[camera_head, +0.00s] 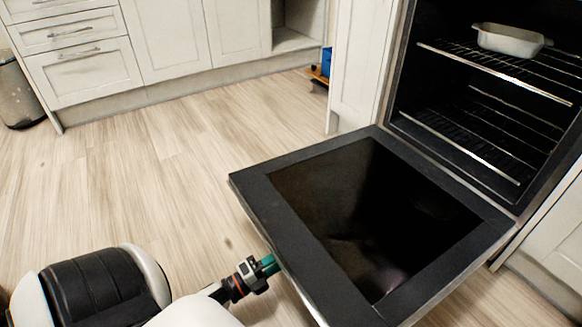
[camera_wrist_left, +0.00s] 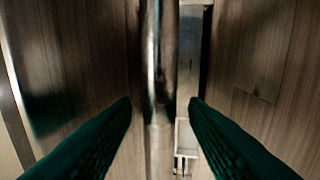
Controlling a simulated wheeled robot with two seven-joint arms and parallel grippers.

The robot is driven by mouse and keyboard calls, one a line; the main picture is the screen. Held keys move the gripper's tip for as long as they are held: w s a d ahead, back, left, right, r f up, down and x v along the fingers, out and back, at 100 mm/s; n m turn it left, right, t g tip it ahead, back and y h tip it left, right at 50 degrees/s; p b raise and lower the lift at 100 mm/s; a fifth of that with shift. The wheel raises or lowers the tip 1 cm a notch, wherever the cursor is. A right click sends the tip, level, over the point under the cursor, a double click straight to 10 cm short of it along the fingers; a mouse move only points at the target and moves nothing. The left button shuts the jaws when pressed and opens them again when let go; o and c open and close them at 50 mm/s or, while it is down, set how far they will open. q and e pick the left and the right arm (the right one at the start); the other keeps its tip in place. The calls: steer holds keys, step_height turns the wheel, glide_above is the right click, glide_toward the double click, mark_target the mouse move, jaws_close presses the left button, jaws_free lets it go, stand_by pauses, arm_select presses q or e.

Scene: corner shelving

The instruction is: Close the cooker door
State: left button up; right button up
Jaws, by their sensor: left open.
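The cooker door (camera_head: 255,195) hangs wide open, roughly level, with a dark glass panel in a black frame. It is hinged at the lower front of the oven (camera_head: 455,165). My left gripper (camera_head: 270,265) is at the door's outer edge, on the lower left side. In the left wrist view, its two green fingers (camera_wrist_left: 160,101) are apart. A shiny metal bar (camera_wrist_left: 153,60), seemingly the door's handle or edge, runs between them. I cannot tell if the fingers touch it. My right gripper is not in view.
A white dish (camera_head: 510,41) sits on the oven's upper wire rack (camera_head: 490,70); a lower rack is empty. Pale cabinets (camera_head: 85,75) line the back, with a bin (camera_head: 18,95) at far left. The wooden floor (camera_head: 170,190) left of the door is clear.

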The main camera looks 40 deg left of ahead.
arm_select(q)
steer(key=b+x, duration=0.1)
steer(key=x, duration=0.2)
steer(key=shift+w, duration=0.2)
jaws_close()
